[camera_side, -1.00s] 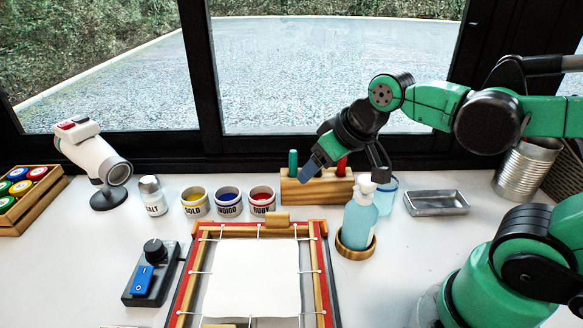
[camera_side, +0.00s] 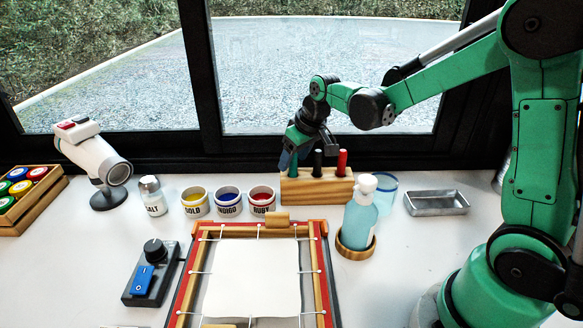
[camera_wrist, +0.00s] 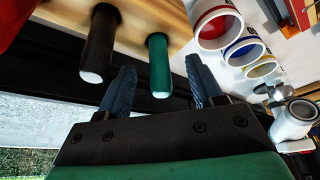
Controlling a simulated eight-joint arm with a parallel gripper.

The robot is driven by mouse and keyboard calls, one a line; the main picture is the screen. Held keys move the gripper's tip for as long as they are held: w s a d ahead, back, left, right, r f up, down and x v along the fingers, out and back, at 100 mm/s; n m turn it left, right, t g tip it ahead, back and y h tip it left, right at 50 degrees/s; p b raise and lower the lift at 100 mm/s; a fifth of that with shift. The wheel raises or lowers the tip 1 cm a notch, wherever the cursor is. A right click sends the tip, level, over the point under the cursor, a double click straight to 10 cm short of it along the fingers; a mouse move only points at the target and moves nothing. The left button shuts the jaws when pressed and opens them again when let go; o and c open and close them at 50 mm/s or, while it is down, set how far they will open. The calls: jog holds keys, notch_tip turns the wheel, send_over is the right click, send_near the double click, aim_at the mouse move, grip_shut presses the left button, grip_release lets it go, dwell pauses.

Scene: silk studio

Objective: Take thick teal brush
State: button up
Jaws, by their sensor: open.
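The thick teal brush (camera_wrist: 159,68) stands in the wooden holder (camera_side: 318,188), beside a black brush (camera_wrist: 100,45) and a red brush (camera_side: 342,162). In the wrist view its white-tipped end points toward my open gripper (camera_wrist: 160,88). The teal handle lies between the two blue-grey fingers, nearer the right one, with no contact that I can see. The black brush is just outside the left finger. In the side view my gripper (camera_side: 289,160) is at the holder's left end and mostly hides the teal brush.
Paint cups (camera_side: 228,203) stand left of the holder. A pump bottle (camera_side: 359,222) and a clear cup (camera_side: 385,194) are to its right. A dark window frame (camera_side: 240,155) runs close behind. The stretched silk frame (camera_side: 255,275) lies in front.

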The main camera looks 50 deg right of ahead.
jog(key=shift+x, duration=0.8)
grip_shut()
jog(key=shift+r, duration=0.15)
notch_tip(320, 180, up, 20)
dwell(0.5)
